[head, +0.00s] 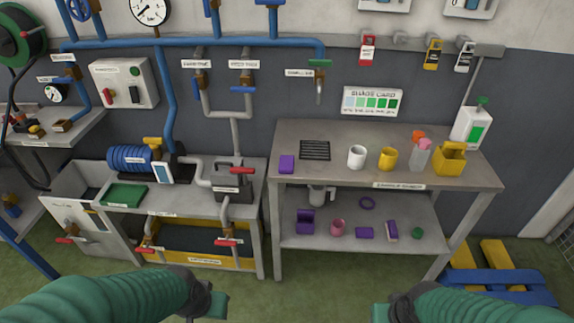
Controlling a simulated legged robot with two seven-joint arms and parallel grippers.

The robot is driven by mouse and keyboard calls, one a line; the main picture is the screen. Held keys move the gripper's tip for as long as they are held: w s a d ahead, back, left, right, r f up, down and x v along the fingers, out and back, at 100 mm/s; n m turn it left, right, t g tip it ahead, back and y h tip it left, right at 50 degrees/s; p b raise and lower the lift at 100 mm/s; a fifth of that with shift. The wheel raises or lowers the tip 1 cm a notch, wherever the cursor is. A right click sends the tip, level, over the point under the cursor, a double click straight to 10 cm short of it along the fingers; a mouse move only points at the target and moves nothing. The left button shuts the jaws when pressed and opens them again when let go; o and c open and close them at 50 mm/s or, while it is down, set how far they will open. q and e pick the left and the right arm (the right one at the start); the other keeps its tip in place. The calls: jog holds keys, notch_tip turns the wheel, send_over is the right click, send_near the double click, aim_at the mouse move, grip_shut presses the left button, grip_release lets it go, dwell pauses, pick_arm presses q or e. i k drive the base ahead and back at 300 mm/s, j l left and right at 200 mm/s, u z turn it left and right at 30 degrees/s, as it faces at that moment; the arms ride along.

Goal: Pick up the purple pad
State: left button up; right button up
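A flat purple pad-like block (286,163) lies on the left end of the right bench's top. A second flat purple piece (364,232) lies on that bench's lower shelf, among other purple items. I cannot tell for sure which one is the pad. My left gripper (217,305) is at the bottom of the view, low and left of the bench, far from both pieces. My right gripper (381,312) is at the bottom edge, right of centre, in front of the lower shelf and apart from it. Neither visibly holds anything; their finger gaps are not clear.

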aim_at(286, 163)
jog(key=i+l, duration=0.35)
jog(key=i+l+u, duration=0.1)
jog(key=i+l, duration=0.25)
jog(key=i, duration=0.25)
